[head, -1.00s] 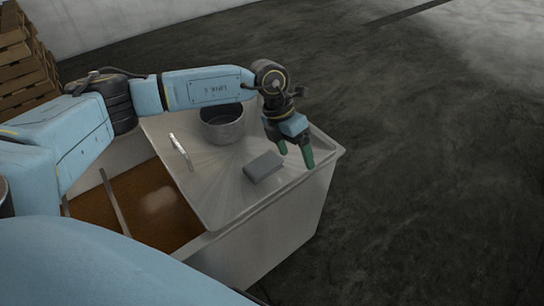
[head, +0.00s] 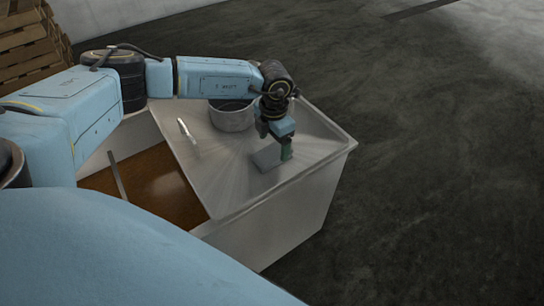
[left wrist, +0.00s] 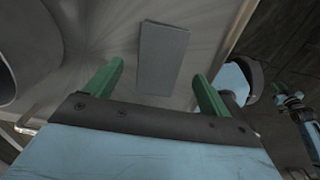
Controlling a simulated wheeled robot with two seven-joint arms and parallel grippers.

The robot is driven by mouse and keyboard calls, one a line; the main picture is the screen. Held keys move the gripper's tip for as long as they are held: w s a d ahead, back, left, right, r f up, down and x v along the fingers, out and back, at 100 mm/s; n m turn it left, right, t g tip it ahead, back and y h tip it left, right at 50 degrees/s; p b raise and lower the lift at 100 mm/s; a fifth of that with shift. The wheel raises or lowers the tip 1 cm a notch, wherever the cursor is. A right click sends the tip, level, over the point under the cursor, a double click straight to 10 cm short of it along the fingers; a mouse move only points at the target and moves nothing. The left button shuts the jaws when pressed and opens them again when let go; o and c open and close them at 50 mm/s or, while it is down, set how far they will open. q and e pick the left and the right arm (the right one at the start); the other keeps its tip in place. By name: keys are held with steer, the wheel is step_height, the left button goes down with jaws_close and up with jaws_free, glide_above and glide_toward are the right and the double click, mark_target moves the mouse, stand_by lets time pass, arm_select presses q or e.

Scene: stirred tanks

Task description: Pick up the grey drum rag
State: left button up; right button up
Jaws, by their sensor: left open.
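The grey drum rag (head: 267,158) is a flat grey block on the metal lid of a tank. In the left wrist view the rag (left wrist: 162,58) lies ahead of and between the two green fingers. My left gripper (head: 287,150) is over the lid at the rag's right side and partly covers it in the head view. Whether the fingers touch the lid cannot be told. My right gripper is not in view in the head view.
The tank lid (head: 225,185) has a raised handle (head: 187,131) and a round metal pot (head: 232,117) stands behind the rag. The tank's open part (head: 150,185) shows brown contents. Wooden pallets (head: 30,45) stand at the far left. Open floor lies to the right.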

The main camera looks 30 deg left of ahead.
mark_target(272, 153)
arm_select(q)
steer(key=f, duration=0.2)
steer(key=shift+s+a+f+b, duration=0.1)
steer(key=shift+s+f+b, duration=0.2)
steer(key=shift+f, duration=0.1)
steer(key=shift+w+f, duration=0.1)
steer(key=shift+f, duration=0.3)
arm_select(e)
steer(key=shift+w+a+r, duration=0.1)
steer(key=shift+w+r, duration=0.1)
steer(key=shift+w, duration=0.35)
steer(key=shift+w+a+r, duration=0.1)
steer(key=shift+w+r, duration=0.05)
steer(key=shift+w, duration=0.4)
